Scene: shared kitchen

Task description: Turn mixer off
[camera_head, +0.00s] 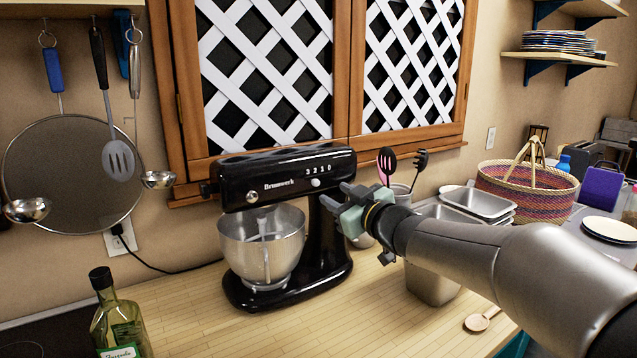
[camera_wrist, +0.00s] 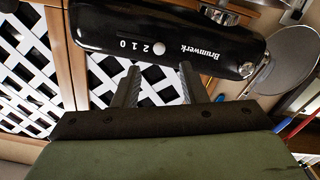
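The black stand mixer (camera_head: 325,235) stands on the wooden counter with a metal bowl (camera_head: 262,245) under its head. A small round white slider knob (camera_head: 315,183) sits on the side of the head by a row of digits from 3 to 0, towards the high-number end. In the wrist view, upside down, the knob (camera_wrist: 158,46) is beside the 2, on the side away from the 0. My gripper (camera_head: 335,196) is at the mixer's right side, close to the knob. In the wrist view its fingers (camera_wrist: 160,70) are apart and empty, with the knob beyond their gap. Contact is not visible.
A green bottle (camera_head: 120,325) stands at the front left. Ladles and a round lid (camera_head: 70,170) hang at the left. Metal trays (camera_head: 480,202), a utensil pot and a woven basket (camera_head: 530,190) stand at the right. The counter in front of the mixer is clear.

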